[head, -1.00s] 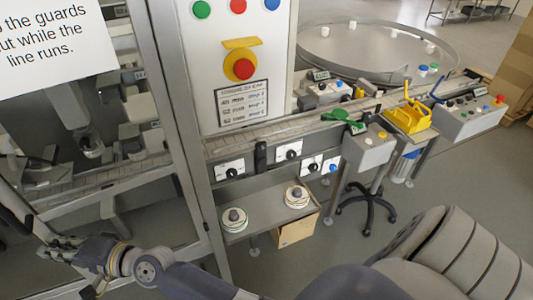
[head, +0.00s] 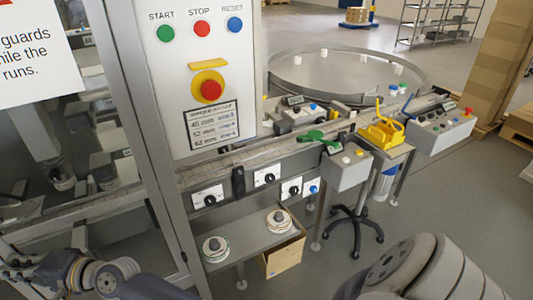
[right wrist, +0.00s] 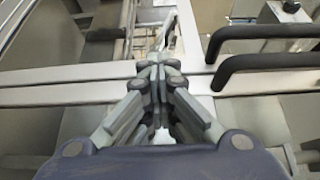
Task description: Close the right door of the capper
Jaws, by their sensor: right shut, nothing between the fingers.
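The capper's guard shows at the left of the head view, with a grey upright frame (head: 150,150) and clear panels. In the right wrist view two pale door-frame bars (right wrist: 55,95) run side by side across the picture, with a thin line between them. Two black handles (right wrist: 262,34) sit on these bars to the right of the fingers. Whether the right door is fully closed I cannot tell. My right gripper (right wrist: 158,72) is shut and empty, its fingertips over the bars and left of the handles. It also shows at the lower left of the head view (head: 14,266). My left gripper is not in view.
A control panel (head: 205,130) with buttons stands right of the guard. A conveyor (head: 300,145) runs to a round table (head: 345,75). A lower shelf (head: 245,238) holds two reels.

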